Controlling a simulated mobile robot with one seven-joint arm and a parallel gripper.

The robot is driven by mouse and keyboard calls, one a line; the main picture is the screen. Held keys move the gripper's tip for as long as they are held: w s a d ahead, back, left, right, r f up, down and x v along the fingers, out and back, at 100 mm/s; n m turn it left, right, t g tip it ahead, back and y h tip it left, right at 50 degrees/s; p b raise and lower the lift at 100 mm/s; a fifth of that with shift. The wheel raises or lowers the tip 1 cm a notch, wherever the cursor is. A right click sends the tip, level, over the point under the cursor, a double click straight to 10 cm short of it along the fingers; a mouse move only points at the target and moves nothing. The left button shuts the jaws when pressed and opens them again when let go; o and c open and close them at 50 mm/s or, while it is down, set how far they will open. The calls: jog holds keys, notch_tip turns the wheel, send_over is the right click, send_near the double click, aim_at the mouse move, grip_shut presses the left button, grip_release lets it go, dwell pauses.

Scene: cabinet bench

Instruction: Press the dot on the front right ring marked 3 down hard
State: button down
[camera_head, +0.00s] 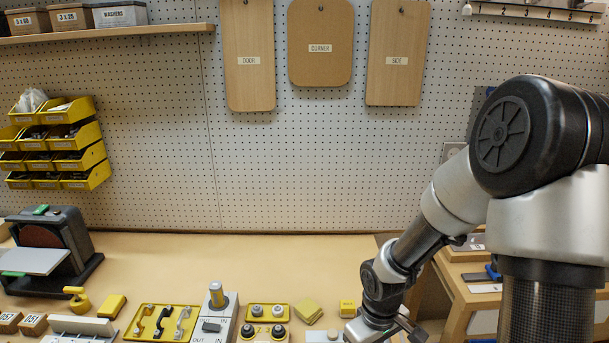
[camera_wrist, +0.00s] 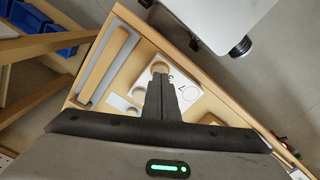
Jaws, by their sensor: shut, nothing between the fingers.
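My gripper (camera_wrist: 161,82) is shut and empty, its two fingers together. In the wrist view its fingertips are over a white board (camera_wrist: 180,97), next to a tan ring (camera_wrist: 160,66). The fingers hide part of the board, and I cannot tell whether the tips touch it. A thin dark circle and small dark marks show on the board to the right of the fingers. The marks are too small to read, so I cannot tell which ring is marked 3; no dot can be made out. In the head view my wrist is low at the bottom edge and the fingertips are not clear.
A yellow tray with handles (camera_head: 141,325), a grey switch box (camera_head: 222,306) and a yellow block (camera_head: 347,308) stand on the bench left of my wrist. The back of the bench (camera_head: 250,255) is clear.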

notch_tip(320, 180, up, 9)
jog(key=p, duration=0.7)
jog(key=shift+f, duration=0.2)
notch_tip(320, 180, up, 16)
jog(key=s+d+m+t+h, duration=0.2)
jog(key=s+m+t, duration=0.1)
jog(key=s+a+r+m+t+y, duration=0.2)
jog(key=s+r+m, duration=0.1)
jog(key=s+r, duration=0.5)
notch_tip(320, 180, up, 4)
jog(key=shift+s+f+t, duration=0.15)
jog(key=shift+s+t, duration=0.15)
jog(key=shift+s, duration=0.05)
jog(key=shift+s, duration=0.1)
